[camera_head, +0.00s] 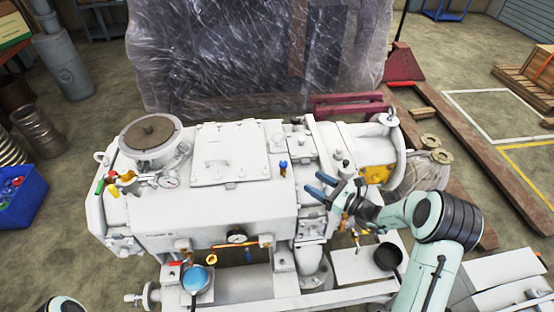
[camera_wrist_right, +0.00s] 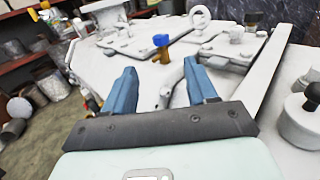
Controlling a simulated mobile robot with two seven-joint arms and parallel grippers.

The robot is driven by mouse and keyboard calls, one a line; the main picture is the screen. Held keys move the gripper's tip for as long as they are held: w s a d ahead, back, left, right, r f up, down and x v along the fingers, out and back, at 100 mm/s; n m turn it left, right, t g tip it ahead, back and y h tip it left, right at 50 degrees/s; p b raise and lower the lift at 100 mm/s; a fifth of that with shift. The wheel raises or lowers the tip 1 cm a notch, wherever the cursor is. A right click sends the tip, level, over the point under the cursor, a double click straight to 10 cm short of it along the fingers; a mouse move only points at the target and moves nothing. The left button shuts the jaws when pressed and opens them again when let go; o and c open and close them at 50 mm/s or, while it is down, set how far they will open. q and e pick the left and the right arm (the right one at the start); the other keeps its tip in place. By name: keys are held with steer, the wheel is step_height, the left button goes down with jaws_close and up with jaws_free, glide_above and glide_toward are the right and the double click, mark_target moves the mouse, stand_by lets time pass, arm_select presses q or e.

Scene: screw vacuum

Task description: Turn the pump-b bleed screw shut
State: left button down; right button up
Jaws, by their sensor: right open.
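A small screw with a blue head on a brass stem (camera_head: 283,164) stands upright on top of the white pump machine (camera_head: 215,218). It also shows in the right wrist view (camera_wrist_right: 161,43), beyond and between the fingertips. No readable label shows whether it is the pump-b bleed screw, nor how far it is turned. My right gripper (camera_head: 312,181) is open and empty, with blue fingers pointing left towards the blue-headed screw and apart from it. The right wrist view shows the same open fingers (camera_wrist_right: 159,68). My left gripper is out of view.
A round flange (camera_head: 151,134), a gauge (camera_head: 170,181) and coloured valves (camera_head: 112,183) are at the machine's left. A front gauge (camera_head: 236,237) sits on an orange pipe. Plastic-wrapped equipment (camera_head: 250,55) stands behind.

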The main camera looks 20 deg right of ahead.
mark_target(283, 162)
steer(key=p+x, duration=0.1)
steer(key=x, duration=0.7)
steer(key=r+p+x, duration=0.1)
steer(key=x, duration=0.3)
steer(key=shift+w+p, duration=0.15)
steer(key=shift+p, duration=0.2)
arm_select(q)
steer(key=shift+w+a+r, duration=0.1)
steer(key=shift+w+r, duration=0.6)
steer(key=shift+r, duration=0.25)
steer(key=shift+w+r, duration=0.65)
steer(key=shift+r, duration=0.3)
arm_select(e)
steer(key=shift+w+a+f, duration=0.15)
steer(key=shift+w+a, duration=0.1)
steer(key=shift+w, duration=0.35)
